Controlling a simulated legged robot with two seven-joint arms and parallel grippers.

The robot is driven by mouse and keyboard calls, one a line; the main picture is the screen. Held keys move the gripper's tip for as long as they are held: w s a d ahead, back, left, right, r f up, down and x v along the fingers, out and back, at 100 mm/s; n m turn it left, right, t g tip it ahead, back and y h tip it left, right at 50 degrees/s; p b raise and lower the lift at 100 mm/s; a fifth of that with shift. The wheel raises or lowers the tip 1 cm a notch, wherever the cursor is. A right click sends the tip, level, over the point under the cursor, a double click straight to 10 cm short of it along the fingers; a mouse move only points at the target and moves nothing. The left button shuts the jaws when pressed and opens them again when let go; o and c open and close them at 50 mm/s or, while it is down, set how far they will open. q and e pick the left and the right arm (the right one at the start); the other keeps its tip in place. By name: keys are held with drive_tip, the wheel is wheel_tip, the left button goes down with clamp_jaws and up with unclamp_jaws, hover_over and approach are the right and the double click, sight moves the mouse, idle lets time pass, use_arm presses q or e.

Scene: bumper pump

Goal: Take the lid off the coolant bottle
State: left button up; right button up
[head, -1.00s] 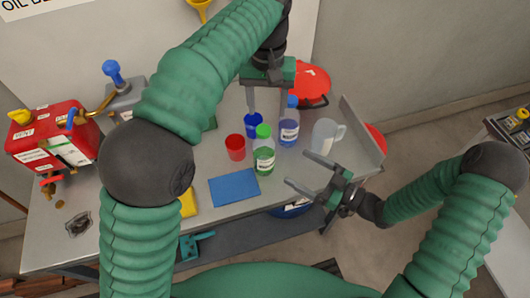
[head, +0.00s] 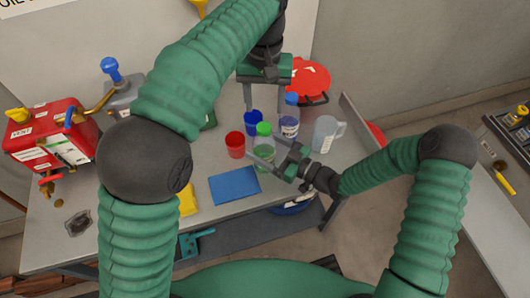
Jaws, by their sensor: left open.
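A clear bottle with green liquid and a green lid (head: 264,129) stands on the bench. A bottle with blue liquid and a blue lid (head: 289,121) stands behind it to the right. The labels are too small to read, so I cannot tell which is coolant. My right gripper (head: 263,149) is open, with its fingers at the green-lidded bottle's body, below the lid; contact cannot be told. The fingers partly hide the bottle. My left gripper (head: 268,98) is open and points down, above and behind the green-lidded bottle, near the blue lid.
Close by are a red cup (head: 235,144), a blue cup (head: 254,123) and a clear jug (head: 326,134). A blue mat (head: 233,186) lies in front on the bench. A red machine (head: 45,140) stands left and a red funnel-like item (head: 306,77) behind.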

sight(265, 127)
use_arm(q)
drive_tip(key=shift+a, duration=0.2)
use_arm(e)
drive_tip(key=shift+a, duration=0.2)
drive_tip(key=c, duration=0.5)
use_arm(q)
drive_tip(key=shift+d, duration=0.2)
use_arm(e)
drive_tip(key=shift+d, duration=0.2)
clamp_jaws()
use_arm(q)
drive_tip(key=m, duration=0.6)
drive_tip(key=shift+f, duration=0.1)
drive_tip(key=m, duration=0.3)
drive_tip(key=shift+s, duration=0.1)
drive_tip(key=m, duration=0.6)
drive_tip(key=shift+f+m, duration=0.1)
drive_tip(key=shift+m, duration=0.2)
drive_tip(key=m, duration=0.9)
drive_tip(key=shift+d+m, duration=0.1)
drive_tip(key=shift+m, duration=0.2)
drive_tip(key=m, duration=0.5)
drive_tip(key=shift+m, duration=0.4)
drive_tip(key=m, duration=0.4)
drive_tip(key=shift+r+m, duration=0.2)
drive_tip(key=shift+m, duration=0.2)
drive_tip(key=shift+f, duration=0.3)
wheel_tip(265, 127, down, 8)
drive_tip(key=shift+r, duration=0.25)
